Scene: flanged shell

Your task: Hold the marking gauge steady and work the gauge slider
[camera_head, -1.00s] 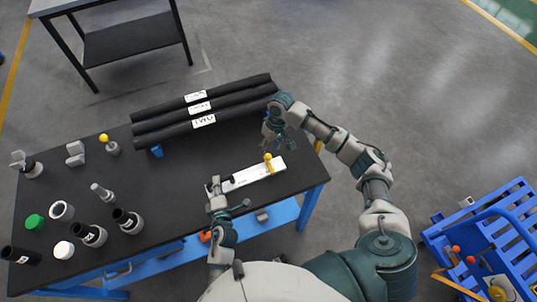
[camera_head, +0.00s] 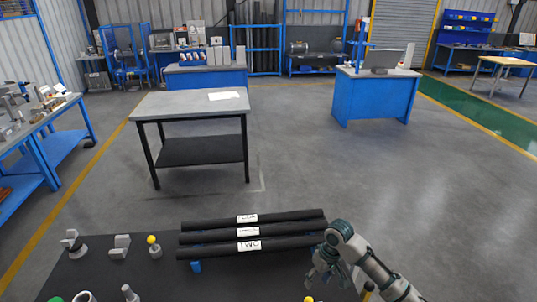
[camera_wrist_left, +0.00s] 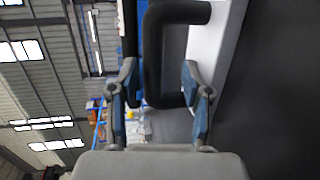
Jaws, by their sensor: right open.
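In the left wrist view the marking gauge shows as a white bar (camera_wrist_left: 213,40) with a black looped handle (camera_wrist_left: 152,50). My left gripper (camera_wrist_left: 158,85) is open, with its fingers on either side of the handle's long part. A gap shows between the right finger and that part. In the head view only a yellow knob (camera_head: 309,299), apparently the gauge slider's, shows at the bottom edge. The rest of the gauge and my left gripper are out of that view. My right gripper (camera_head: 327,281) is open and empty, above the black bench top near the knob.
Three black tubes with white labels (camera_head: 250,232) lie across the bench behind my right gripper. Grey fittings (camera_head: 121,247) and a yellow-topped part (camera_head: 154,247) stand at the left. A grey table (camera_head: 190,105) stands beyond, with open floor to the right.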

